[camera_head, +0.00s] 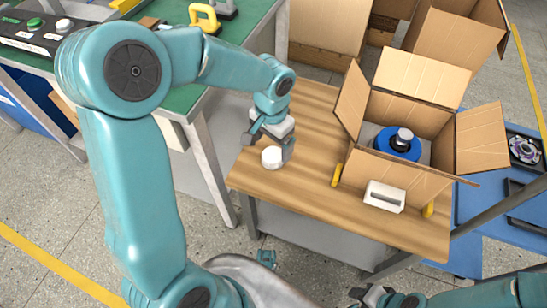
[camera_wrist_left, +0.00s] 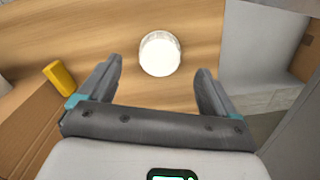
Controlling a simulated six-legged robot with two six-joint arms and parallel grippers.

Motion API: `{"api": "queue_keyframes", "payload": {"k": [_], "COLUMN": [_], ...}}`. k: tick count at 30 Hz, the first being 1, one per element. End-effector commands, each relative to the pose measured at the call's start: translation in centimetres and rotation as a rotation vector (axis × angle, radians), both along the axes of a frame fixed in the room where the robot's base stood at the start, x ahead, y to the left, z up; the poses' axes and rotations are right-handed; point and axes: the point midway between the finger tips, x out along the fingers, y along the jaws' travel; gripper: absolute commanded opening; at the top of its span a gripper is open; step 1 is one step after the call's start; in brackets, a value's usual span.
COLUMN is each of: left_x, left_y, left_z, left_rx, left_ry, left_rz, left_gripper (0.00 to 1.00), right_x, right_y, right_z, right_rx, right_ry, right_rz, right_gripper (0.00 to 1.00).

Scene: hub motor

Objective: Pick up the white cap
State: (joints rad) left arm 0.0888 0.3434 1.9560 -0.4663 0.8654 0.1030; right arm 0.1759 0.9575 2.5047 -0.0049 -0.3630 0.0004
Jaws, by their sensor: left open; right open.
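The white cap (camera_head: 272,157) is a small round piece on the wooden table (camera_head: 300,191), near its left edge. My left gripper (camera_head: 270,146) is open right above and beside the cap, with its fingers apart. In the left wrist view the cap (camera_wrist_left: 160,54) lies just beyond the open fingertips of the left gripper (camera_wrist_left: 160,78), centred between them and not held. My right gripper (camera_head: 369,298) shows at the bottom of the head view, open and away from the table.
An open cardboard box (camera_head: 400,178) holding a blue and grey motor part (camera_head: 398,143) stands on the table's right half. Yellow pieces (camera_head: 337,174) and a white handle-like block (camera_head: 384,196) are at the box. A green-topped workbench (camera_head: 243,20) is at the left.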

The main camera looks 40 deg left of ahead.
Motion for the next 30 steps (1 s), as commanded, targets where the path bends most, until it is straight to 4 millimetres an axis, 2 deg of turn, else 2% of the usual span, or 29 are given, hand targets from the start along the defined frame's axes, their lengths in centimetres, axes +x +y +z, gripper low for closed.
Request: {"api": "queue_keyframes", "payload": {"k": [4, 10, 18, 20, 21, 24, 30], "left_x": [0.2, 0.4, 0.5, 0.5, 0.5, 0.5, 0.5], "left_y": [0.0, 0.0, -0.1, -0.1, -0.1, -0.1, -0.1], "left_z": [-1.5, -4.9, -5.2, -5.2, -5.2, -5.2, -5.2], "left_rx": [-0.001, -0.001, -0.001, -0.001, -0.001, -0.001, -0.001], "left_ry": [0.002, 0.003, 0.000, 0.000, 0.000, 0.000, 0.000], "left_rz": [-0.001, -0.003, -0.005, -0.004, -0.005, -0.004, -0.004], "left_gripper": [0.91, 0.91, 0.91, 0.72, 0.59, 0.32, 0.32], "right_x": [0.0, 0.0, 0.0, 0.0, 0.0, 0.0, 0.0], "right_y": [0.0, 0.0, 0.0, 0.0, 0.0, 0.0, 0.0], "right_z": [-0.8, -2.3, -2.2, -2.2, -2.2, -2.2, -2.2], "right_rx": [0.000, 0.000, 0.000, 0.000, 0.000, 0.000, 0.000], "right_ry": [0.000, 0.000, 0.000, 0.000, 0.000, 0.000, 0.000], "right_rz": [0.000, 0.000, 0.000, 0.000, 0.000, 0.000, 0.000], "right_gripper": [0.43, 0.43, 0.43, 0.43, 0.43, 0.43, 0.43]}}
